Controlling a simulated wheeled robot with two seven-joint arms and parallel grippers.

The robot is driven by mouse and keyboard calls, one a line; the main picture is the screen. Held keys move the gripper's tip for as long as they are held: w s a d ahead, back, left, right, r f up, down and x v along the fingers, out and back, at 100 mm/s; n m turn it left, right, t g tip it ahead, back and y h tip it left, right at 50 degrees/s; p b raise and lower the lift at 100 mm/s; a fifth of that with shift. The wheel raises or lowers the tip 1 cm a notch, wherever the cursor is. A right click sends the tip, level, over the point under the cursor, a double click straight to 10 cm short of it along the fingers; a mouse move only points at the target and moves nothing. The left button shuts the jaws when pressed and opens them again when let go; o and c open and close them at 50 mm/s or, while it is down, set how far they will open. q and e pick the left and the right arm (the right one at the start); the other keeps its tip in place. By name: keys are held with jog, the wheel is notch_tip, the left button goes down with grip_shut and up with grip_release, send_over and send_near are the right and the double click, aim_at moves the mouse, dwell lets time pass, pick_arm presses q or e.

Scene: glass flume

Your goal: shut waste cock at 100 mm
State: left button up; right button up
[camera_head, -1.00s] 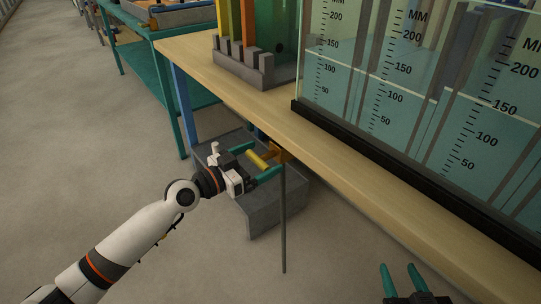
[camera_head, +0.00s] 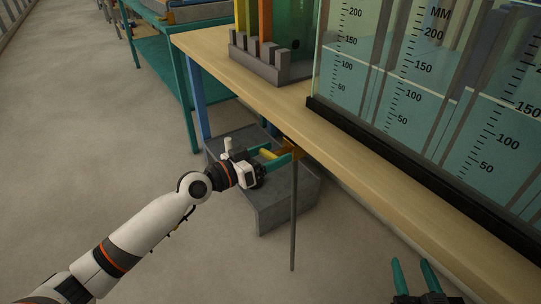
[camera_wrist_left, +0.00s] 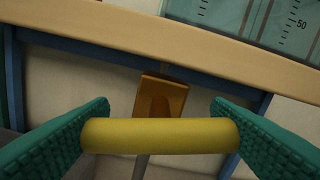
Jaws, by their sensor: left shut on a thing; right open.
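The waste cock has a yellow bar handle (camera_head: 266,154) and a brass-coloured body (camera_head: 291,149) under the bench edge, with a thin grey pipe (camera_head: 293,215) below. My left gripper (camera_head: 272,156) is shut on the yellow handle. In the left wrist view the handle (camera_wrist_left: 160,135) spans crosswise between the two teal fingers, with the brass body (camera_wrist_left: 160,97) behind it. The glass flume (camera_head: 395,100) carries millimetre scales; a pale water line seems to lie between the 100 and 150 marks. My right gripper (camera_head: 412,278) is open and empty at the bottom right.
A grey open-sided box (camera_head: 285,203) stands on the floor below the cock. The wooden bench top (camera_head: 215,58) runs above it, on blue legs (camera_head: 193,98). A grey slotted rack (camera_head: 265,65) holds coloured strips. A teal table (camera_head: 165,80) stands behind. The floor at left is clear.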

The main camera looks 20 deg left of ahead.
pick_arm(q)
jog(key=shift+n, duration=0.5)
jog(key=o, duration=1)
